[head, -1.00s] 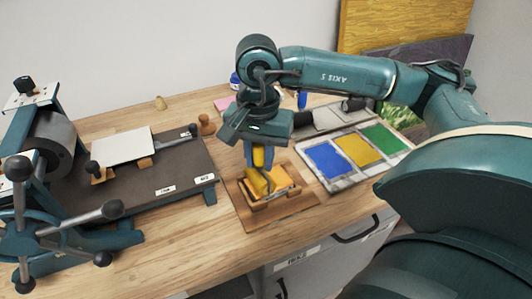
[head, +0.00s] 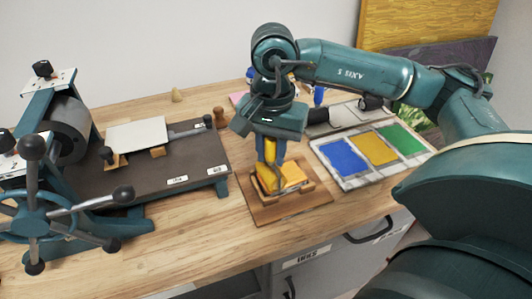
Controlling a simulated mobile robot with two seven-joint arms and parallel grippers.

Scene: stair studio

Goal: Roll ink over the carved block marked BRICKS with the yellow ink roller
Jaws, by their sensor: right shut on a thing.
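My right gripper (head: 269,160) is shut on the yellow ink roller (head: 269,150) and points down. The roller is low over the carved block (head: 294,174), at its left part; whether it touches the face cannot be told. The block's visible face looks yellow-orange, and no BRICKS marking can be read. The block sits in a wooden holder on a brown board (head: 262,212) near the table's front edge. The gripper and roller hide part of the block. My left gripper is not in view.
Right of the board is a tray (head: 345,184) with blue, yellow and green ink areas. A teal press (head: 64,150) with a spoked wheel and a dark bed stands left. A wooden knob-shaped piece (head: 219,118) stands behind. Bare table lies at the front left.

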